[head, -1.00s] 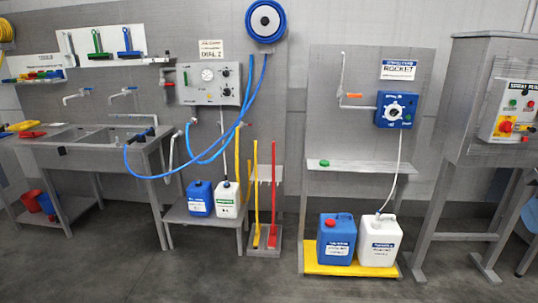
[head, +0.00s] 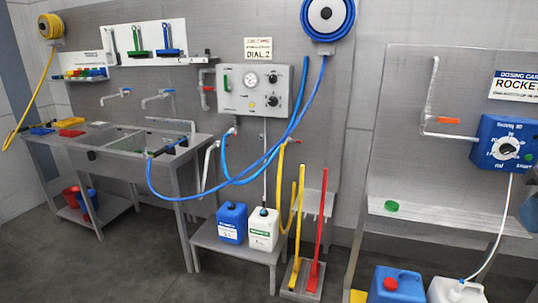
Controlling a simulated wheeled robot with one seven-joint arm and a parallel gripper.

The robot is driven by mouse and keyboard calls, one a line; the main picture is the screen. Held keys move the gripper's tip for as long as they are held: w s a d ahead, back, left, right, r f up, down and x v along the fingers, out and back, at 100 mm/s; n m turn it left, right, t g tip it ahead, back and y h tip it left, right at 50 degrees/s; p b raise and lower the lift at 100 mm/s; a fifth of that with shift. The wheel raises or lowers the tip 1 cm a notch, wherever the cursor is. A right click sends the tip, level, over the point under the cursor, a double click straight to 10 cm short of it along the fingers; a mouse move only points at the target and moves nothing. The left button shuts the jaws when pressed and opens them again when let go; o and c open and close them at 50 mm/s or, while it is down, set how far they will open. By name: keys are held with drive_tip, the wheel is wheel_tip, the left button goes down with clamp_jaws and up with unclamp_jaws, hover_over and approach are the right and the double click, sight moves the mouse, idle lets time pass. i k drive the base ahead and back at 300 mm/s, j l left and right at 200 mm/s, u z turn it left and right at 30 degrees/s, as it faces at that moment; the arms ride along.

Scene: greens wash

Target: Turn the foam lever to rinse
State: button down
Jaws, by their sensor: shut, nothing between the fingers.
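A grey control box (head: 253,90) hangs on the wall under a sign reading DIAL 2. No label on the box can be read as foam or rinse, so I cannot tell which part is the foam lever. A red-handled valve (head: 208,89) sits on the pipe to its left. A blue hose (head: 228,178) loops below the box. My gripper is not in view.
A steel sink bench (head: 150,150) stands at left. A low stand (head: 205,238) holds a blue jug (head: 231,222) and a white jug (head: 263,229). Yellow and red tools (head: 320,230) stand beside it. At right is a blue dosing unit (head: 505,142). The floor in front is clear.

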sight(226, 89)
drive_tip(key=i+u, duration=0.6)
drive_tip(key=i, duration=0.15)
drive_tip(key=i+j, duration=0.85)
drive_tip(key=i+j+u, duration=0.1)
drive_tip(key=i+j, duration=0.75)
drive_tip(key=i, duration=0.1)
